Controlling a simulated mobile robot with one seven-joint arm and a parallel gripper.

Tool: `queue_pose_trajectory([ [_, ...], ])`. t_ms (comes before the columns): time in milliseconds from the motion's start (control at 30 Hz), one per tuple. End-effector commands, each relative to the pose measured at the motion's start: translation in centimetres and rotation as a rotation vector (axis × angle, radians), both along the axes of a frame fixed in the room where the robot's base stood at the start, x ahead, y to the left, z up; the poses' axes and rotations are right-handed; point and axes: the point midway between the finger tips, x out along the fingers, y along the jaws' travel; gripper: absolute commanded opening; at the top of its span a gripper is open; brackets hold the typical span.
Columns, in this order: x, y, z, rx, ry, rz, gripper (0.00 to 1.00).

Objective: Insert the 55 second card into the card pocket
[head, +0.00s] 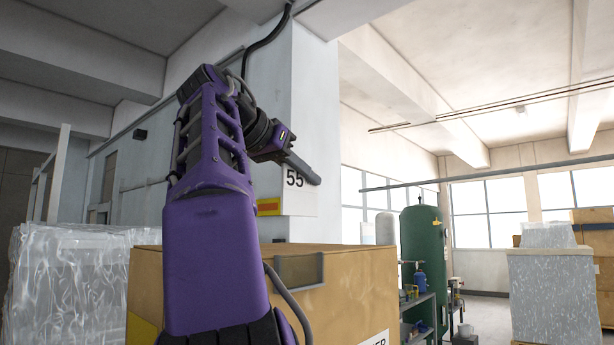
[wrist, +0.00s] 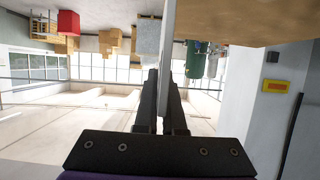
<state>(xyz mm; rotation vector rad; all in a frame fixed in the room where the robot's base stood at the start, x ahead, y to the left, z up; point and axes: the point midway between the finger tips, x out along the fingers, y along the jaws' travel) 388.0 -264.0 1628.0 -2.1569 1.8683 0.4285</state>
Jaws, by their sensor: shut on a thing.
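In the head view, my gripper (head: 312,179) is shut on the white 55 second card (head: 303,204), whose number 55 shows partly below the fingers. The card hangs upright in the air above and behind the box top in the picture. The grey card pocket (head: 299,270) is on the upper side of a tan box (head: 358,285), below the card and apart from it. In the wrist view, the card (wrist: 168,55) shows nearly edge-on between the fingers of my gripper (wrist: 163,76). The pocket cannot be made out there.
A pale pillar (head: 305,100) with a red and yellow sign (head: 268,207) stands behind the card. A green tank (head: 422,265) and a shelf stand to the right. Wrapped pallets stand at far left (head: 70,280) and right (head: 553,290). The air between card and pocket looks clear.

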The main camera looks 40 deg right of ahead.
Motion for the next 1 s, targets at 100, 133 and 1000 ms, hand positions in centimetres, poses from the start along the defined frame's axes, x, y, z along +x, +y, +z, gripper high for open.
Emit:
queue_pose_trajectory([
  [100, 0.0, 0.0, -1.5, 0.0, 0.0, 0.0, 0.0],
  [133, 0.0, 0.0, -1.8, 0.0, 0.0, 0.0, 0.0],
  [1000, 0.0, 0.0, -5.1, 0.0, 0.0, 0.001, 0.0],
])
